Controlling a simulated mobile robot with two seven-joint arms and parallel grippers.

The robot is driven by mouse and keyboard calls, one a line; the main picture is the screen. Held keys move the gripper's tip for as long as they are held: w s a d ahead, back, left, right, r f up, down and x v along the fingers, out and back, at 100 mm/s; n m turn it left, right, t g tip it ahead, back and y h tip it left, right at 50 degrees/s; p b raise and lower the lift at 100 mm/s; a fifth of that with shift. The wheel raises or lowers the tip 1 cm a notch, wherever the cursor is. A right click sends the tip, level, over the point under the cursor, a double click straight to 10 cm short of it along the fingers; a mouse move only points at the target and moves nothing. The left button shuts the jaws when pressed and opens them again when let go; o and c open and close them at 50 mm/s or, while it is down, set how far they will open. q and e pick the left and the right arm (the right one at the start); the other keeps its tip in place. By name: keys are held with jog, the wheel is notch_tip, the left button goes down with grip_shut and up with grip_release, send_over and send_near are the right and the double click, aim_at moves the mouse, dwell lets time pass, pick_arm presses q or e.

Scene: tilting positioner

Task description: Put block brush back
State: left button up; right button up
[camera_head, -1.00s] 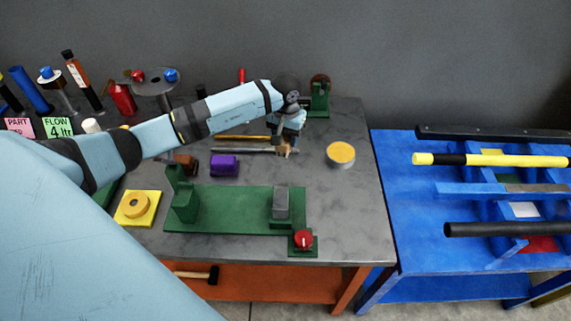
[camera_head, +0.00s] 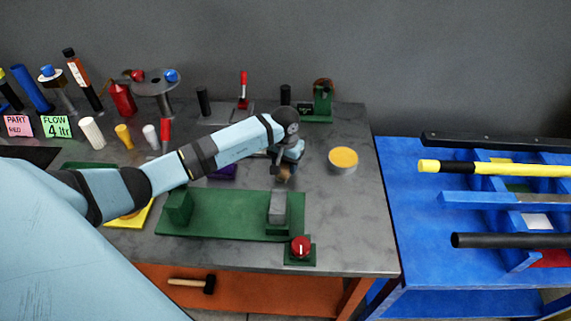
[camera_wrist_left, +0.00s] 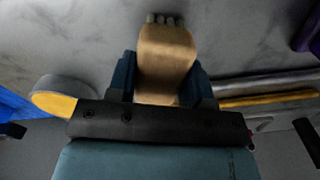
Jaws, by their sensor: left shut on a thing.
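The block brush (camera_wrist_left: 165,55) is a tan wooden block with grey bristle tufts at one end. My left gripper (camera_wrist_left: 162,80) is shut on it, with one dark blue finger on each side of the block. In the head view my left gripper (camera_head: 287,160) is over the grey table, behind the green fixture and left of the round yellow-topped tin. A small tan bit of the brush (camera_head: 284,173) shows below the fingers there. Whether the bristles touch the table I cannot tell. My right gripper is not in view.
The green fixture (camera_head: 235,222) with a grey block and a red knob (camera_head: 300,246) lies in front. The yellow-topped tin (camera_head: 343,160) stands to the right. A purple block (camera_head: 222,172) is partly behind my arm. Cylinders and signs stand at left; a blue rack (camera_head: 410,190) is at right.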

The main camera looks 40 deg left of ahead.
pick_arm(q)
jog(key=shift+f, duration=0.2)
jog(key=o, duration=0.9)
jog(key=shift+r, duration=0.2)
notch_tip(320, 180, up, 12)
jog(key=p, duration=0.4)
jog(key=shift+p, duration=0.35)
